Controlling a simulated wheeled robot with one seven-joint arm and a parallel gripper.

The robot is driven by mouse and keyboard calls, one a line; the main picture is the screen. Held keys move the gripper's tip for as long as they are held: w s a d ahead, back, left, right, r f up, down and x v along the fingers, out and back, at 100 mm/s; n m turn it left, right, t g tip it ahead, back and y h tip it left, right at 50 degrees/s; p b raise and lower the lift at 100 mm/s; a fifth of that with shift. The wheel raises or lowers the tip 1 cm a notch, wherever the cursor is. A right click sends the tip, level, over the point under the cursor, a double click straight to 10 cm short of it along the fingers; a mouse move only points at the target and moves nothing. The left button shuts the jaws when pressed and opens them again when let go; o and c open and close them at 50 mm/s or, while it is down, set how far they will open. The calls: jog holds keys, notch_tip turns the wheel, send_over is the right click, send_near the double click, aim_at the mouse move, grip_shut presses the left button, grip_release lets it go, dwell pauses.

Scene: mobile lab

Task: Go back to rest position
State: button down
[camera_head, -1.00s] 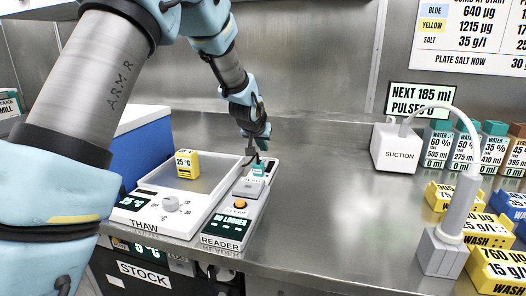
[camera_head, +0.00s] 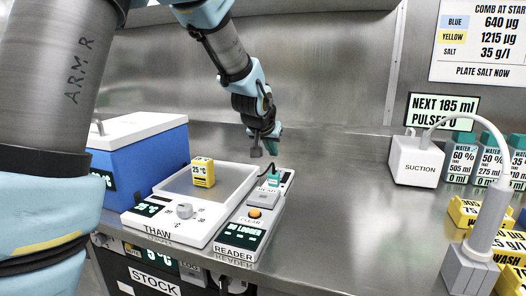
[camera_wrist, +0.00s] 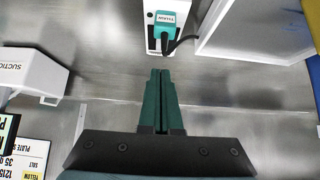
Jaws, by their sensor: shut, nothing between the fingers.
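My gripper (camera_head: 263,153) hangs over the far part of the steel bench, above and behind the reader (camera_head: 242,235). In the wrist view my gripper (camera_wrist: 160,75) shows its two green fingers together, with nothing between them. A teal plug-like piece (camera_head: 273,179) sits on the far end of the reader, with a dark cable running from it. The same teal piece (camera_wrist: 167,24) shows in the wrist view ahead of the fingertips, apart from them.
The suction unit (camera_head: 416,160), water bottles (camera_head: 462,160) and yellow wash blocks (camera_head: 468,212) stand to the right. The mid-bench is clear.

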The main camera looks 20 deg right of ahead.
jog(key=a+n+g+y+p, duration=0.1)
jog(key=a+n+y+p, duration=0.3)
jog(key=a, duration=1.8)
jog(key=s+a+f+n+g+y+p, duration=0.1)
jog(key=s+a+f+n+g+p, duration=0.1)
jog(key=s+a, duration=1.1)
jog(key=a+n+g+p, duration=0.1)
jog(key=a, duration=0.3)
jog(key=shift+g+y, duration=0.3)
